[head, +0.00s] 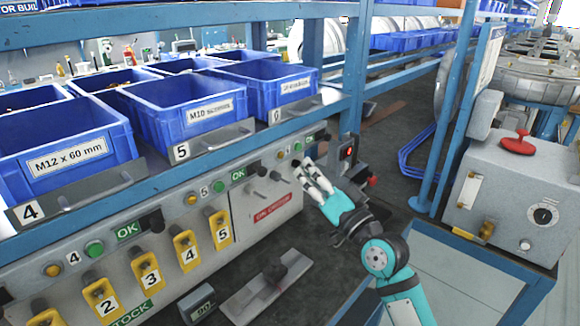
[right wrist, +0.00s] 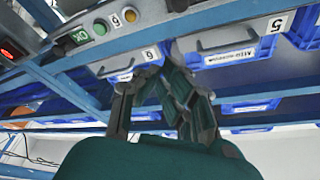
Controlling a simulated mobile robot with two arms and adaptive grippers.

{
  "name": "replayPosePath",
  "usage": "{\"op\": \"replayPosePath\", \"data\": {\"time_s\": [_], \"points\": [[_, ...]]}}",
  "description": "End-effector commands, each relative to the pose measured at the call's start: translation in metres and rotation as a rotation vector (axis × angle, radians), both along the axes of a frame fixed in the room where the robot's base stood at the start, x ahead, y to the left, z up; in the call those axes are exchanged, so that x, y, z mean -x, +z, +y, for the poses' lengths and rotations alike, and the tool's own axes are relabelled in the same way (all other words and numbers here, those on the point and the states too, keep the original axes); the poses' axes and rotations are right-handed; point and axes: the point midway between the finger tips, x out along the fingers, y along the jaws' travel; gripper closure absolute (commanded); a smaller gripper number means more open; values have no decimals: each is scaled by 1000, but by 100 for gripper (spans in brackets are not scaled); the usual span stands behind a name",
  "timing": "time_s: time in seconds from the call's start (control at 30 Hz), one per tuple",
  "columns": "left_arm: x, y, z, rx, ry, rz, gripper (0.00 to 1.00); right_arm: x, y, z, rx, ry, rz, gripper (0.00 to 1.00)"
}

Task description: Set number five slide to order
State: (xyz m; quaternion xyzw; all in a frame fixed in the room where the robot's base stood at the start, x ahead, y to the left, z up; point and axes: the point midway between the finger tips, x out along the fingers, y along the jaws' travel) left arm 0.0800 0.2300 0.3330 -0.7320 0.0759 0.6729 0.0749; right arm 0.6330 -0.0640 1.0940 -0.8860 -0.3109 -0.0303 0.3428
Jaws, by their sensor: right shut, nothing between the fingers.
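The number five slide (head: 221,230) is a yellow plate marked 5 with a dark knob, at the right end of a row of yellow slides on the bench's grey front panel. A red label (head: 272,207) sits to its right on the panel, its text too small to read surely. A green STOCK label (head: 133,313) is low on the left. My right gripper (head: 305,171) is shut and empty, well right of slide five and apart from it, by the upper right end of the panel. It also shows in the right wrist view (right wrist: 166,78). My left gripper is out of view.
Yellow slides 4 (head: 187,252), 3 (head: 148,273) and 2 (head: 102,300) stand left of five. Blue bins (head: 190,110) line the shelf above. A grey box with a red knob (head: 517,143) stands right. A blue post (head: 455,120) rises behind my right arm.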

Motion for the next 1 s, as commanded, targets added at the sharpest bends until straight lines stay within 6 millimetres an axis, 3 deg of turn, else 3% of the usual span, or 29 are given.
{"op": "replayPosePath", "data": {"time_s": [0.47, 0.7, 1.0], "points": [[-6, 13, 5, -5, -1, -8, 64, -75, 27, 50, 0, 1, 0, 100], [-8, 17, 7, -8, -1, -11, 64, -62, 0, 63, 0, 1, 2, 100], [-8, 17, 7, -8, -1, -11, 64, -58, -7, 66, 0, 0, -2, 100]]}}
